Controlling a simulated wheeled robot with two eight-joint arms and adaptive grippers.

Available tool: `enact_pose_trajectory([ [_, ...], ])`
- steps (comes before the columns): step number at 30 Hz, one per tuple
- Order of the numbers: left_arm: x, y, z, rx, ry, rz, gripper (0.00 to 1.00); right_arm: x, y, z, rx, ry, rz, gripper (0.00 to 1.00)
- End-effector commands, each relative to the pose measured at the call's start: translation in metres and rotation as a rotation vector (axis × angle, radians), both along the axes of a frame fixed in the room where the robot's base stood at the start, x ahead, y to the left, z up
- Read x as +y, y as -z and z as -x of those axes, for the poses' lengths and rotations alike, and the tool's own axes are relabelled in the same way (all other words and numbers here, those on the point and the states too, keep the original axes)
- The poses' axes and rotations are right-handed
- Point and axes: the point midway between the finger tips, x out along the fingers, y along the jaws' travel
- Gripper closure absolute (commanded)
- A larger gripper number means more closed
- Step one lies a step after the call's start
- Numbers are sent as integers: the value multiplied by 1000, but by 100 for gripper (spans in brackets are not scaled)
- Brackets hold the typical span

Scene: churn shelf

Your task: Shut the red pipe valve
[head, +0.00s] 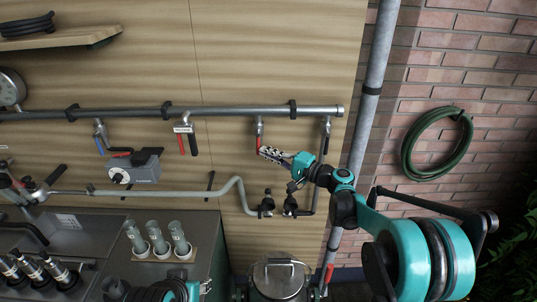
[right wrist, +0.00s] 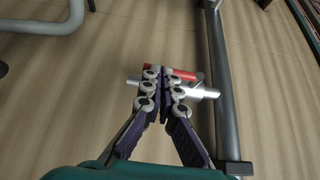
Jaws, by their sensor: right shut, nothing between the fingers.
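A valve with a red lever (head: 258,141) hangs below the long grey pipe (head: 225,111) on the wood wall. Its lever points down, away from the pipe. My right gripper (head: 264,151) is at the lower end of this lever, its fingers together. In the right wrist view the gripper (right wrist: 160,75) is shut with nothing between its fingers, and it partly covers the red lever (right wrist: 187,74) and the silver valve body (right wrist: 203,92). I cannot tell whether the fingers touch the lever.
To the left hang a labelled valve (head: 183,129) with red and dark handles and a blue-levered valve (head: 99,142). Another valve (head: 326,127) hangs at the pipe's right end. A grey downpipe (head: 371,90) stands right.

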Motion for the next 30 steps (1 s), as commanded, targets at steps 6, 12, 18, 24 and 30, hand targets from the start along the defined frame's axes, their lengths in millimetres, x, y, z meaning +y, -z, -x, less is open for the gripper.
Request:
enact_pose_trajectory([
  [6, 0, 7, 0, 0, 0, 0, 60, 2, 3, 0, 0, 0, -36, 100],
  [12, 0, 12, 0, 0, 0, 0, 60, 4, 4, 0, 0, -1, -68, 100],
  [18, 0, 18, 0, 0, 0, 0, 60, 6, 5, 0, 0, -1, -106, 100],
  [24, 0, 30, 0, 0, 0, 0, 60, 11, 9, 0, 0, -2, -176, 100],
  [30, 0, 50, 0, 0, 0, 0, 60, 20, 13, 0, 0, -3, -314, 100],
])
